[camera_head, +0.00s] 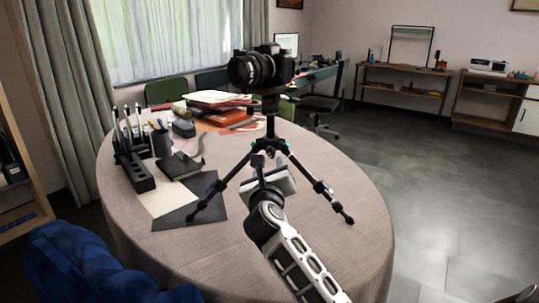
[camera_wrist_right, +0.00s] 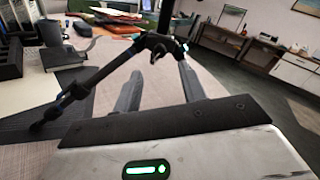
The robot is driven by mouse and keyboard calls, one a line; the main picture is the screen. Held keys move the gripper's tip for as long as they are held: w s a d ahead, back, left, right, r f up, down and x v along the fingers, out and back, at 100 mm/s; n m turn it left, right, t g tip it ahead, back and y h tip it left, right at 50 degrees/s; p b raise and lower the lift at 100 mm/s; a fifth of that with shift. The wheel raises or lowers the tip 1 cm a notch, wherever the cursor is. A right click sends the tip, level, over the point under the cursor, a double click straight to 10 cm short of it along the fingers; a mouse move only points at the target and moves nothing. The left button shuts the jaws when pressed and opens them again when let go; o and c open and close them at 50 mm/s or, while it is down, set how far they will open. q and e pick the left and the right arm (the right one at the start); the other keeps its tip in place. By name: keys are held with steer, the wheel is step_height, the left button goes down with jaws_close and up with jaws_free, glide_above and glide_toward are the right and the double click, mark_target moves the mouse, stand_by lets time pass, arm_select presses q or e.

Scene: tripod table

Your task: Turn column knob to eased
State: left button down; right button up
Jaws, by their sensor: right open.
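A black tripod (camera_head: 272,127) stands upright on the round table with its legs spread and a camera (camera_head: 262,67) on top. Its hub, where the column meets the legs, shows in the wrist view (camera_wrist_right: 160,42). A small dark knob-like part (camera_wrist_right: 157,55) sits on the near side of the hub; its turn setting cannot be read. My right gripper (camera_head: 261,160) is at the near side of the tripod, just below the hub. In the wrist view its two fingers (camera_wrist_right: 159,76) are apart with nothing between them. My left gripper is not in view.
The round table (camera_head: 335,235) has a beige cloth. Papers, a black organizer (camera_head: 138,170), a pen cup (camera_head: 161,143) and stacked books (camera_head: 215,105) lie left of and behind the tripod. A blue chair (camera_head: 85,268) stands at the lower left. The table's right side is clear.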

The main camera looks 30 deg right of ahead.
mark_target(270, 152)
steer(key=x, duration=0.8)
steer(key=shift+w+b, duration=0.15)
steer(key=shift+b, duration=0.25)
jaws_close()
